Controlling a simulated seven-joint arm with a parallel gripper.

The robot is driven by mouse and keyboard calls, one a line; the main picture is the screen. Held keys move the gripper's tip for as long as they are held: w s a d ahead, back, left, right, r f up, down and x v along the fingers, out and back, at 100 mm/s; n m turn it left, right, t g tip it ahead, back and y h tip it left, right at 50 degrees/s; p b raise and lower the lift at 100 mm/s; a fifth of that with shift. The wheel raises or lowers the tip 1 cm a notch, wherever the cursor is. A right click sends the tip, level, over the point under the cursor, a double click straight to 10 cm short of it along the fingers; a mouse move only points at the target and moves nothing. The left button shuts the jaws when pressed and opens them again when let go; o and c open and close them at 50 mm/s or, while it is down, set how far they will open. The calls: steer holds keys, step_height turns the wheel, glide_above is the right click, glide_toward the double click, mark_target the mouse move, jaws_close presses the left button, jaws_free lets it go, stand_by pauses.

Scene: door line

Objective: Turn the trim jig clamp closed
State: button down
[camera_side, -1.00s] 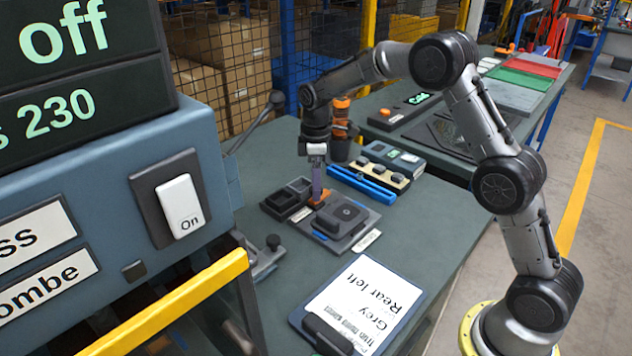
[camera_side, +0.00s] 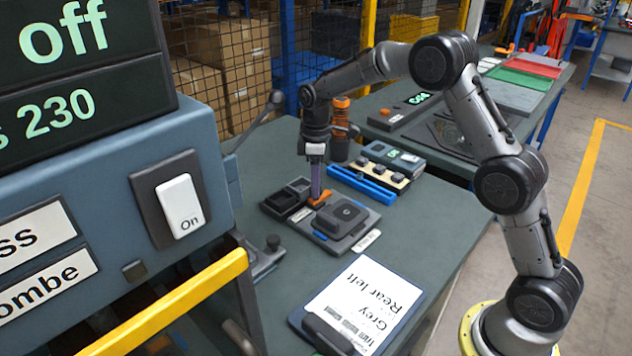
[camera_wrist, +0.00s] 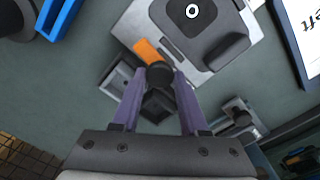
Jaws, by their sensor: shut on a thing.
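The trim jig (camera_side: 343,218) is a grey plate with a dark block on it, on the green bench. It also shows at the top of the wrist view (camera_wrist: 218,58). Its clamp has an orange lever (camera_side: 326,197), lying low at the jig's back left corner; the lever also shows in the wrist view (camera_wrist: 148,50). A dark round knob (camera_wrist: 159,74) is at the lever's end. My gripper (camera_side: 316,195) points down there, its purple fingers shut on the clamp knob. In the side view the fingers hide part of the clamp.
Dark open trays (camera_side: 288,197) sit left of the jig. Behind are a blue bar (camera_side: 362,183) and a box with several knobs (camera_side: 386,173). A clipboard (camera_side: 358,303) lies in front. The press housing (camera_side: 110,220) fills the left. Bare bench shows right of the jig.

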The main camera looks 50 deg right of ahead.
steer(key=m, duration=0.8)
steer(key=shift+m, duration=0.4)
steer(key=m, duration=0.4)
steer(key=shift+r, duration=0.1)
steer(key=shift+m, duration=2.1)
steer(key=shift+c, duration=2.1)
jaws_free()
step_height(320, 180, up, 14)
